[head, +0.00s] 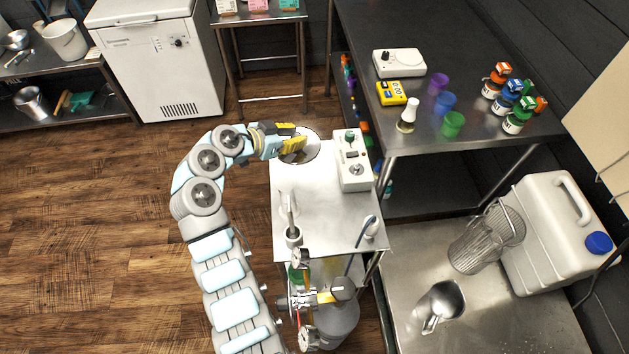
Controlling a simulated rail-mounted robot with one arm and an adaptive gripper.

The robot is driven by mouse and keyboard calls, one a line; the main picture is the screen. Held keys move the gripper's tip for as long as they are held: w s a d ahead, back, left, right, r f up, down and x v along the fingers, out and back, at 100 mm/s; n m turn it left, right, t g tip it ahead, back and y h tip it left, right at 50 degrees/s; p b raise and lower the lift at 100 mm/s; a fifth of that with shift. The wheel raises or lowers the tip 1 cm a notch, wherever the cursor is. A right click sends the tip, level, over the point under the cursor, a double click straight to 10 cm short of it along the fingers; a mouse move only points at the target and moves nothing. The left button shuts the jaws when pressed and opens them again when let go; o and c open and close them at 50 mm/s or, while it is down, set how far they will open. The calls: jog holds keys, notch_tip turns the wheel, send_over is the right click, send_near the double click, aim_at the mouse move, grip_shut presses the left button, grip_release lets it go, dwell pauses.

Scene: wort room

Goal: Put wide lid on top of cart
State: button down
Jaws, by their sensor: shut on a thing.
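The wide lid (312,147) is a round, shiny metal disc at the far left corner of the cart. My gripper (291,146) has yellow fingers and is shut on the lid near its middle. The cart (310,190) has a pale, flat top. The lid overlaps the cart's far edge in the head view; I cannot tell whether it touches the top or is held above it. The fingers hide part of the lid.
A white control box (352,162) stands on the cart's right side. A slim probe in a holder (292,235) and a white cup-like part (371,228) stand near its front. The cart top's middle is clear. A dark table (450,70) with bottles and cups stands to the right.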

notch_tip(320, 180, down, 9)
jog(key=c, duration=0.9)
grip_release()
jog(key=shift+o, duration=0.2)
jog(key=shift+a, duration=0.1)
jog(key=v, duration=1.2)
jog(key=shift+r, duration=0.1)
